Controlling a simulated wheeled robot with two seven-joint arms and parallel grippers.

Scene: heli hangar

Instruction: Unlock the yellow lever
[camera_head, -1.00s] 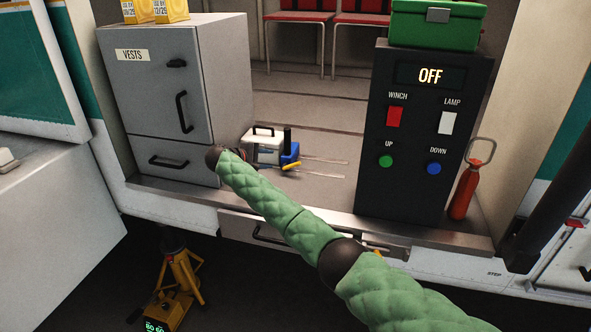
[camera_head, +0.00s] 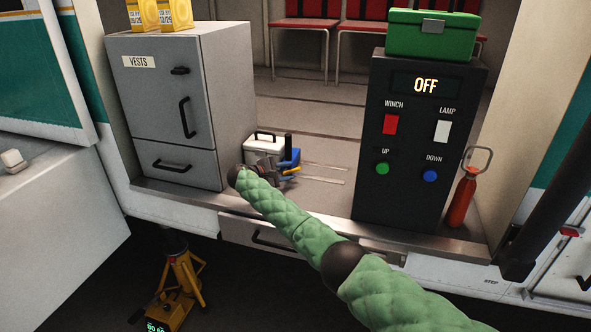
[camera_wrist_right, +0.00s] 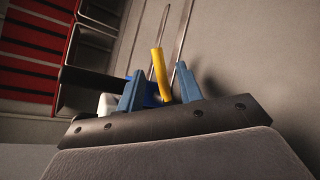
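The yellow lever (camera_head: 291,171) sticks out low on a small blue device (camera_head: 291,156) on the cabin floor. In the right wrist view the yellow lever (camera_wrist_right: 160,72) stands between the two blue fingertips of my right gripper (camera_wrist_right: 162,88). The gripper is open, with a visible gap on the lever's right; contact on the left is unclear. In the head view my right gripper (camera_head: 270,164) is just left of the device and partly covers it. My left gripper is not in view.
A white case (camera_head: 264,143) stands behind the gripper. A grey vest cabinet (camera_head: 225,100) is on the left. A black control panel (camera_head: 405,205) reading OFF and a red bottle (camera_head: 462,200) are on the right. Floor between device and panel is mostly clear.

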